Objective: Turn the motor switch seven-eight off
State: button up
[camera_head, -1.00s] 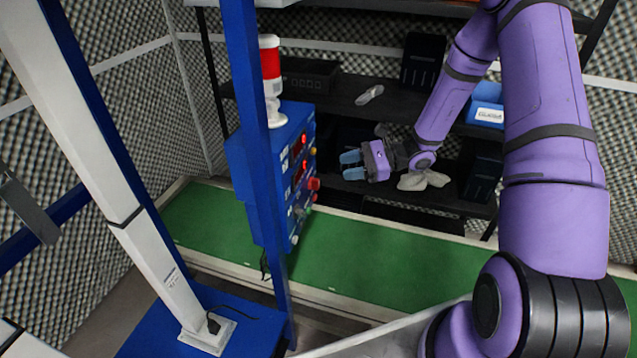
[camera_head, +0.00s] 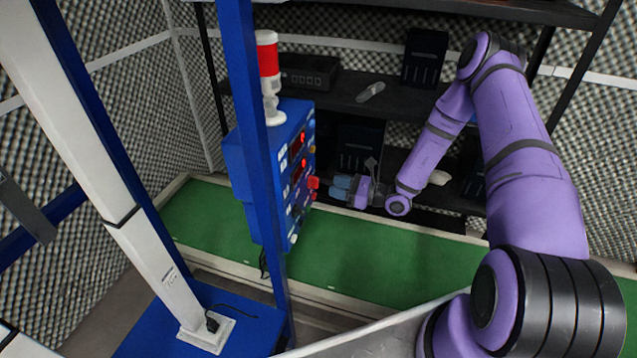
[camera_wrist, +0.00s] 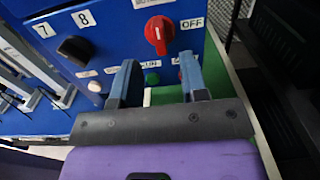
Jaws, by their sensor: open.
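The blue control box (camera_head: 292,175) stands left of centre in the head view, partly behind a blue post. In the wrist view its panel shows labels 7 and 8 (camera_wrist: 66,24) above a black knob (camera_wrist: 75,50). A red rotary knob (camera_wrist: 159,33) sits to the right, beside an OFF label (camera_wrist: 192,23). My gripper (camera_head: 335,188) is open and empty, facing the panel from the right. In the wrist view its blue fingers (camera_wrist: 158,65) lie apart, below the red knob; contact is not visible.
A green button (camera_wrist: 152,78) and a white button (camera_wrist: 95,86) sit on the lower panel. A red-and-white signal lamp (camera_head: 268,70) stands on the box. The green conveyor surface (camera_head: 380,260) runs below. A dark shelf (camera_head: 350,98) stands behind. The blue post (camera_head: 252,130) is close to the box.

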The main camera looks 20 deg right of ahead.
aim_at(315, 183)
jog(key=x, duration=0.6)
jog(key=shift+w+a, duration=0.1)
grip_shut()
